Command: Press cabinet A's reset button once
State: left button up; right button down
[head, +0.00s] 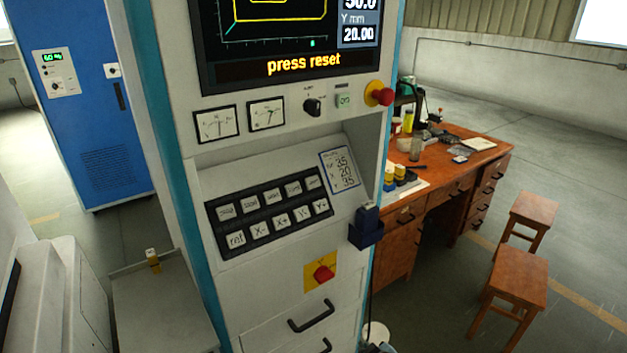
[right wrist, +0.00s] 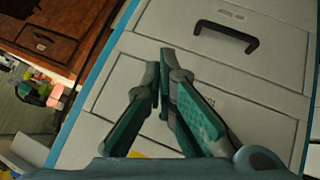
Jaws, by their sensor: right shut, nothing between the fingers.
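The grey control cabinet (head: 285,155) with teal edges stands in the middle of the head view; no letter A is readable on it. Its screen (head: 290,40) reads "press reset". Below is a black keypad (head: 268,212) with two rows of pale keys; the lower-left key (head: 236,239) has a short label I cannot read surely. A green-marked button (head: 343,101) sits beside a black rotary knob (head: 312,107). My right gripper (right wrist: 163,62) shows only in the right wrist view, shut and empty, in front of the cabinet's drawer fronts (right wrist: 215,60). My left gripper is not in view.
A red mushroom button (head: 378,93) sticks out at the panel's right edge. A red switch on a yellow plate (head: 321,273) is below the keypad, above a drawer handle (head: 311,315). A blue cabinet (head: 85,110) stands left; a wooden desk (head: 455,155) and stools (head: 515,280) stand right.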

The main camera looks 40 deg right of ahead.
jog(key=w+d+r+n+t+h+p, duration=0.1)
jog(key=w+r+t+p, duration=0.15)
jog(key=w+r, duration=0.75)
jog(key=w+d+r+t+p, duration=0.1)
jog(key=w+r+t, duration=0.15)
jog(key=r, duration=1.55)
jog(key=n+t+p, duration=0.1)
jog(key=t+p, duration=0.1)
jog(key=t, duration=0.4)
send_near(313, 182)
notch_tip(313, 182, up, 10)
jog(key=s+d, duration=0.1)
jog(key=d, duration=0.1)
jog(key=shift+s+a+f, duration=0.1)
jog(key=shift+s+a, duration=0.1)
jog(key=shift+a, duration=0.05)
jog(key=shift+w, duration=0.1)
jog(key=w+f+b, duration=0.1)
jog(key=w, duration=0.1)
jog(key=w+f+b, duration=0.1)
jog(key=w+f, duration=0.1)
jog(key=w+f+b, duration=0.1)
jog(key=w+f, duration=0.1)
jog(key=shift+w+d, duration=0.1)
jog(key=shift+w, duration=0.05)
jog(key=shift+w+f, duration=0.15)
jog(key=shift+w, duration=0.2)
